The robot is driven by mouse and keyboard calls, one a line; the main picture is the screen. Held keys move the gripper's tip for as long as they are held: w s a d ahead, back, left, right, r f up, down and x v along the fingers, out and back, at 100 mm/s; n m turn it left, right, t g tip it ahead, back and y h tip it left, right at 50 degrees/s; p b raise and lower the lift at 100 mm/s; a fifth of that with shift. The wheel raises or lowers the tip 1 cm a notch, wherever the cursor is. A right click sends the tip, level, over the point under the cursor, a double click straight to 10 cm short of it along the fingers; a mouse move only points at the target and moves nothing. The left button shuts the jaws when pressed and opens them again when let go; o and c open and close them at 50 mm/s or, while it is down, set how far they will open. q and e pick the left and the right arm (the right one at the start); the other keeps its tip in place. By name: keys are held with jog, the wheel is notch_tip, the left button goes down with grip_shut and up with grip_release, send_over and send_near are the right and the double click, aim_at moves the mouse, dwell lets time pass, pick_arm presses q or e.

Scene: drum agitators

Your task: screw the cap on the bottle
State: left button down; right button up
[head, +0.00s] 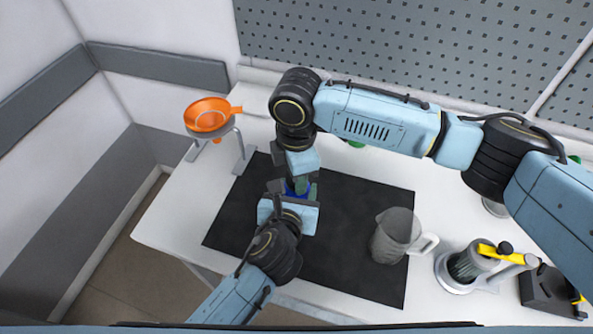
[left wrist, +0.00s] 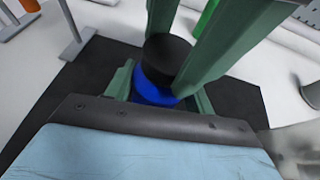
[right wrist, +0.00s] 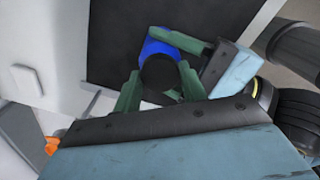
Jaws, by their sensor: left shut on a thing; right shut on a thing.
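The blue bottle (head: 290,190) stands upright over the black mat, mostly hidden by my grippers. It also shows in the left wrist view (left wrist: 150,95) and in the right wrist view (right wrist: 156,46). My left gripper (head: 296,196) is shut on the bottle from the front. The black cap (left wrist: 167,55) is directly above the bottle and seems to touch it; I cannot tell how far it is threaded. It also shows in the right wrist view (right wrist: 159,74). My right gripper (head: 302,184) points down and is shut on the cap.
The black mat (head: 350,215) covers the middle of the white table (head: 178,222). An orange funnel (head: 207,115) sits on a stand at the left. A clear jug (head: 394,236), a drum-like device with a yellow handle (head: 466,266) and a dark box (head: 552,290) are at the right.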

jog(key=o, duration=1.1)
jog(key=shift+r, duration=2.25)
jog(key=shift+c, duration=0.3)
notch_tip(320, 180, up, 2)
jog(key=n, duration=0.3)
jog(key=shift+n, duration=0.3)
jog(key=n, duration=0.1)
jog(key=r+n, duration=0.1)
jog(key=n, duration=0.1)
jog(key=shift+r, duration=0.25)
jog(key=shift+f, duration=0.15)
